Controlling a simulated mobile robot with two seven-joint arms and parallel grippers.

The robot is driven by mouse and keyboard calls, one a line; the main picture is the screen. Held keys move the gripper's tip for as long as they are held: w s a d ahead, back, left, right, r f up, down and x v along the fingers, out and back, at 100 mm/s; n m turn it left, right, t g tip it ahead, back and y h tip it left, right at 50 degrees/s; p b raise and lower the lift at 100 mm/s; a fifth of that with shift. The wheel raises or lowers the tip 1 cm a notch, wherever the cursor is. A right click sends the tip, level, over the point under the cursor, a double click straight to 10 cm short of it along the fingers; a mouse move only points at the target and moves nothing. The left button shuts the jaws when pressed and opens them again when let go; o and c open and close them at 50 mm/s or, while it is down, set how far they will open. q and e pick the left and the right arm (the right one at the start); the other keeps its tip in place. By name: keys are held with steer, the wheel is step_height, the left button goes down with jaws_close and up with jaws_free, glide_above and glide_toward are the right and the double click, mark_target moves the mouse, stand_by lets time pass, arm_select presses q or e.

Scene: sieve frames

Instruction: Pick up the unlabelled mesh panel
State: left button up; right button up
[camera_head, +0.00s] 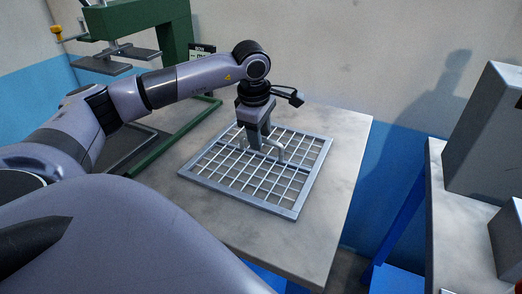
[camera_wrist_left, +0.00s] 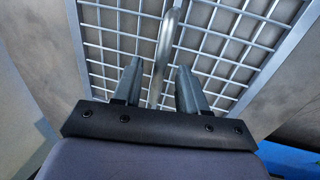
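The mesh panel (camera_head: 290,208) is a grey metal frame with a square wire grid and a raised bar handle (camera_head: 277,143). It lies flat on the table, and no label shows on it. My left gripper (camera_head: 257,146) points down over the panel's far half, at the handle. In the left wrist view the handle (camera_wrist_left: 162,50) runs between the two fingers of my left gripper (camera_wrist_left: 158,75). The fingers are apart, with a visible gap on each side of the handle. My right gripper is not in view.
The pale table (camera_head: 335,135) has free room around the panel. A green press-like frame (camera_head: 175,35) stands at the back left, with a small dark sign (camera_head: 202,52) beside it. A second bench (camera_head: 455,230) with grey boxes (camera_head: 490,135) stands at the right, across a gap.

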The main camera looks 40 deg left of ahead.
arm_select(q)
jaws_close()
steer(key=shift+r, duration=0.15)
stand_by(1.0)
